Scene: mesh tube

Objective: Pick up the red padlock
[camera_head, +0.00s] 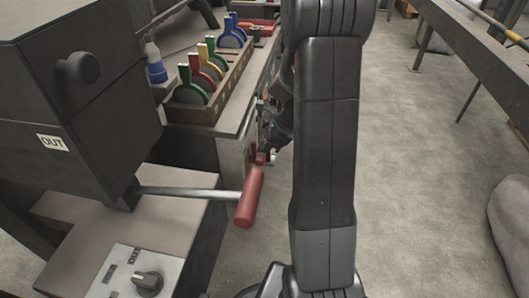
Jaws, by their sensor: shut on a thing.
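The red padlock (259,159) shows as a small red shape low beside the end panel of the bench, just left of my arm. My gripper (264,150) is at that panel, directly above and against the padlock, and is shut on it. The fingers are small and dark in the head view, and part of the padlock is hidden. I cannot tell whether it touches the panel.
A red-handled lever (249,197) sticks out from the dark machine (85,110) at left, near my arm. A wooden rack (208,108) with coloured-handled discs and a blue-and-white bottle (155,65) are on the bench.

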